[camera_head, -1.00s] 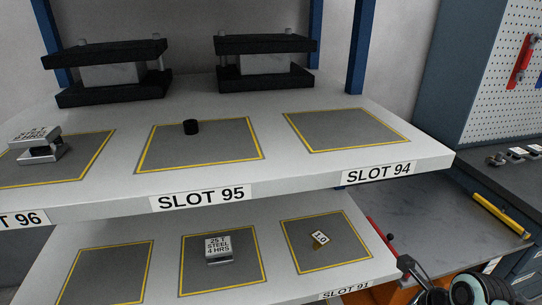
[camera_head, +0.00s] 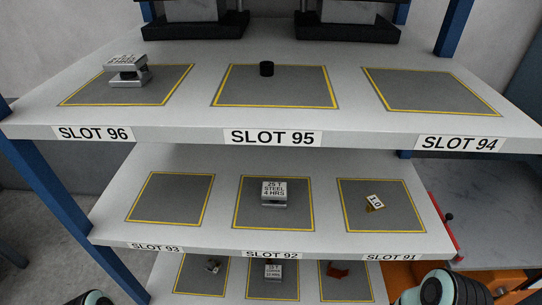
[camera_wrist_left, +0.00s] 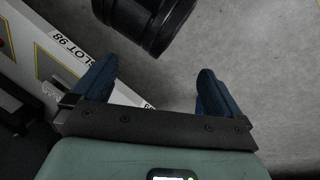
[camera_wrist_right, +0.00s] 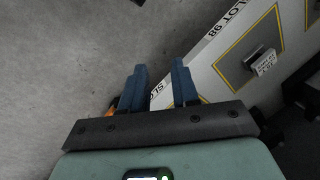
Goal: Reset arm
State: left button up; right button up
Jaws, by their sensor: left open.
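My left gripper (camera_wrist_left: 152,82) is open and empty in the left wrist view, its two blue fingers wide apart above the grey floor. My right gripper (camera_wrist_right: 159,84) shows in the right wrist view with its blue fingers apart by a narrower gap and nothing between them. The shelf edge passes close to the fingers in both wrist pictures, but no contact is visible. In the head view only rounded parts of my arms show at the bottom left and bottom right; both grippers are out of that picture.
A shelf rack (camera_head: 180,139) with labelled slots stands ahead. Slots 94 and 93 are bare.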

jog(key=s+a+f+n, duration=0.3)
jog(key=s+f, duration=0.1)
jog(key=s, duration=0.1)
pick_arm(q)
jog(key=s+d+r+g+p, duration=0.1)
jog(key=s+r+p, duration=0.2)
jog(key=r+p, duration=0.6)
jog(key=s+d+r+g+h+p, duration=0.1)
jog(key=s+r+p, duration=0.3)
jog(key=r+p, duration=0.5)
jog(key=shift+d+r+m+g+p, duration=0.35)
jog(key=shift+d+g, duration=0.25)
jog(key=shift+d, duration=0.2)
pick_arm(e)
jog(key=s+a+r+g, duration=0.1)
jog(key=s+a+r, duration=0.1)
jog(key=r, duration=0.7)
jog(key=s+a+r+n+g+y, duration=0.1)
jog(key=s+r, duration=0.3)
jog(key=r, duration=0.5)
jog(key=shift+s+a+r+g, duration=0.15)
jog(key=shift+a+r+g, duration=0.25)
jog(key=shift+g, duration=0.4)
